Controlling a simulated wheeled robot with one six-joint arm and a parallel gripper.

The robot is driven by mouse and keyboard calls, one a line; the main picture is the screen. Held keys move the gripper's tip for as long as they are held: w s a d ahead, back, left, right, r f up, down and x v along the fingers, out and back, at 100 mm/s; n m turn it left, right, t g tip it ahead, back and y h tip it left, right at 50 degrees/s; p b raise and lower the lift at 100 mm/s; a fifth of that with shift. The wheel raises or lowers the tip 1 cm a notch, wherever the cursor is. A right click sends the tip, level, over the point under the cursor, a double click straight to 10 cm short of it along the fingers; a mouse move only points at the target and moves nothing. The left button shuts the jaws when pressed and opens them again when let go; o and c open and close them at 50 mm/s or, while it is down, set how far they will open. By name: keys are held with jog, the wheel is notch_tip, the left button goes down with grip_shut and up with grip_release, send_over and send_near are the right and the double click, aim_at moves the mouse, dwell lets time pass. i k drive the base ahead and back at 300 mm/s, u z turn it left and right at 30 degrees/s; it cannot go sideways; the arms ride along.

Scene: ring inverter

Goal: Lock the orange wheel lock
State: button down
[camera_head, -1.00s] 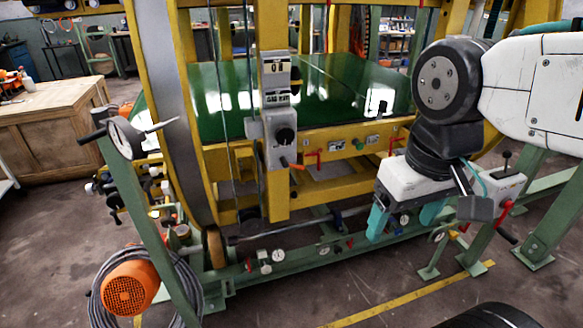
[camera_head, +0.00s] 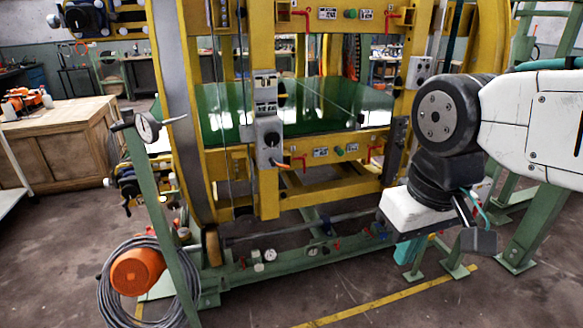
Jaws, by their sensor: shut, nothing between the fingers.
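A small orange lever (camera_head: 299,160) sticks out to the right from the grey switch box (camera_head: 268,143) on the yellow upright of the ring machine. I cannot tell for sure whether it is the orange wheel lock; no other part clearly shows as one. A small brown-orange wheel (camera_head: 213,246) stands under the ring at its lower left. My gripper (camera_head: 408,252), with teal fingers, points down at the right, in front of the machine's lower frame. It is shut and empty, well apart from the lever and the wheel. My wrist partly hides the fingers.
The yellow ring machine (camera_head: 180,100) with a green bed stands on a green base frame (camera_head: 290,262). Floor in front is clear.

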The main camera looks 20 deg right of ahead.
aim_at(272, 162)
jog(key=z, duration=0.3)
jog(key=i, duration=1.3)
jog(key=u, duration=0.3)
